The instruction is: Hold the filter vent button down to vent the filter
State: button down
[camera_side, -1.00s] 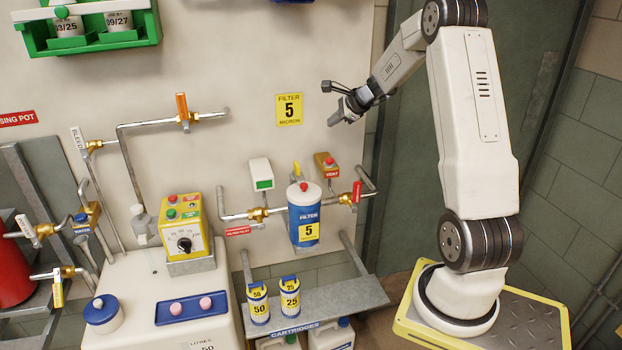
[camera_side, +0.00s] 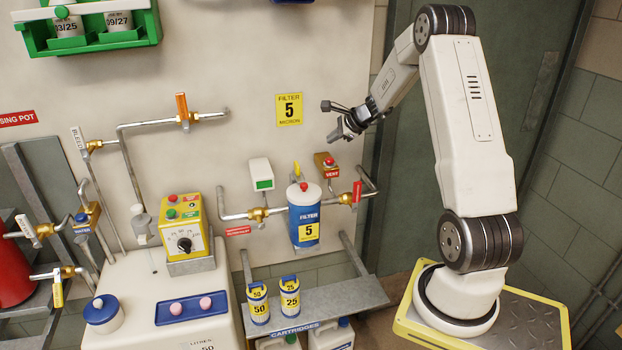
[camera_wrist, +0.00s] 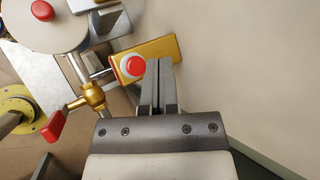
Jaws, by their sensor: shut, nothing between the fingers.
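The vent button is a red round button (camera_side: 329,161) on a brass-coloured block with a red VENT label (camera_side: 332,173), right of and above the filter. In the wrist view the red button (camera_wrist: 135,66) sits in a pale ring on the gold block (camera_wrist: 165,55), just left of my fingertips. My gripper (camera_side: 335,136) is shut and empty, above the button in the side view and apart from it. Its closed fingers (camera_wrist: 159,64) overlap part of the block in the wrist view. The blue filter housing (camera_side: 304,222) has a white lid with a red knob (camera_side: 304,187).
A red-handled valve (camera_side: 357,192) and pipes stand right of the filter; the red handle (camera_wrist: 52,127) shows at lower left in the wrist view. A white box with a green window (camera_side: 262,175) is left of the filter. The wall around the yellow sign (camera_side: 289,110) is clear.

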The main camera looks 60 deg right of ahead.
aim_at(333, 159)
jog(key=shift+f, duration=1.8)
jog(key=shift+f, duration=1.05)
dwell(3.0)
jog(key=shift+r, duration=0.2)
dwell(1.0)
jog(key=shift+r, duration=0.85)
jog(key=shift+r, duration=0.15)
